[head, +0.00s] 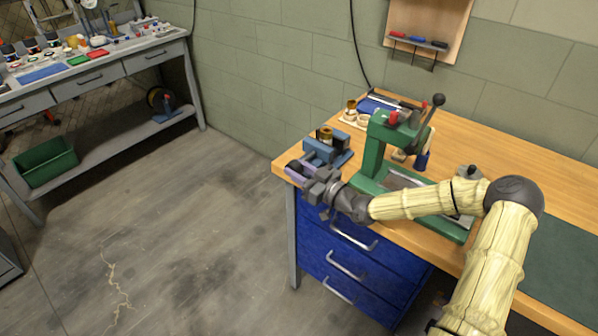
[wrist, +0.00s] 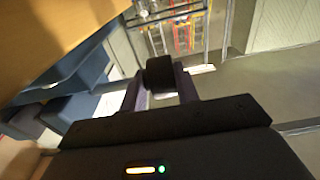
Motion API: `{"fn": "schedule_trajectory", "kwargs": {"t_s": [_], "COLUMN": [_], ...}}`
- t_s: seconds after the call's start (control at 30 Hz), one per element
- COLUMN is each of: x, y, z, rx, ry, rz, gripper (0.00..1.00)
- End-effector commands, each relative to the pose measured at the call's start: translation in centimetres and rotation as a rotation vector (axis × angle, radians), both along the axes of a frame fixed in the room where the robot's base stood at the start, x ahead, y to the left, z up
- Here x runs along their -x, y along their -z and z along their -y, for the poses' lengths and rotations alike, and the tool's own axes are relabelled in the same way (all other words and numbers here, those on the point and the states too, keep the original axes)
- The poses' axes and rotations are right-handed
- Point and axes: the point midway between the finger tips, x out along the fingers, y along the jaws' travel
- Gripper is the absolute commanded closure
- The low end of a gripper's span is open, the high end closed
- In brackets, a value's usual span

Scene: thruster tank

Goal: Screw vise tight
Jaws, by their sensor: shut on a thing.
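The blue vise (head: 341,158) stands at the left corner of the wooden workbench, with a small brass-coloured part (head: 326,134) at its top. Its blue body also shows at the left of the wrist view (wrist: 72,108). My gripper (head: 296,170) is at the vise's front, just past the bench edge. In the wrist view my gripper (wrist: 160,82) is shut on a black cylindrical knob (wrist: 158,70), which lies between the two fingertips. A grey bar runs from the vise side toward the fingers. How tightly the jaws press the brass part cannot be told.
A green press (head: 375,150) with a black-knobbed lever stands right of the vise, close to my arm. A small tray with brass parts (head: 352,113) lies behind the vise. Blue drawers (head: 345,262) are below the bench top. The floor at left is clear.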

Motion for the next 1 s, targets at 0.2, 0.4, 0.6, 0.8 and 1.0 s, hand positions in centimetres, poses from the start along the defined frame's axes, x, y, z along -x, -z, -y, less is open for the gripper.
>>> {"fn": "schedule_trajectory", "kwargs": {"t_s": [0.2,0.4,0.6,0.8,1.0], "x": [0.6,0.4,0.3,1.0,3.2], "y": [0.5,0.3,0.2,0.3,0.6], "z": [-0.5,-0.4,-0.2,1.0,3.8], "rx": [0.007,0.004,0.003,0.004,0.005], "ry": [-0.017,-0.012,-0.008,-0.004,-0.003], "rz": [-0.012,-0.009,-0.006,-0.005,-0.006], "gripper": [0.55,0.55,0.55,0.55,0.55]}}
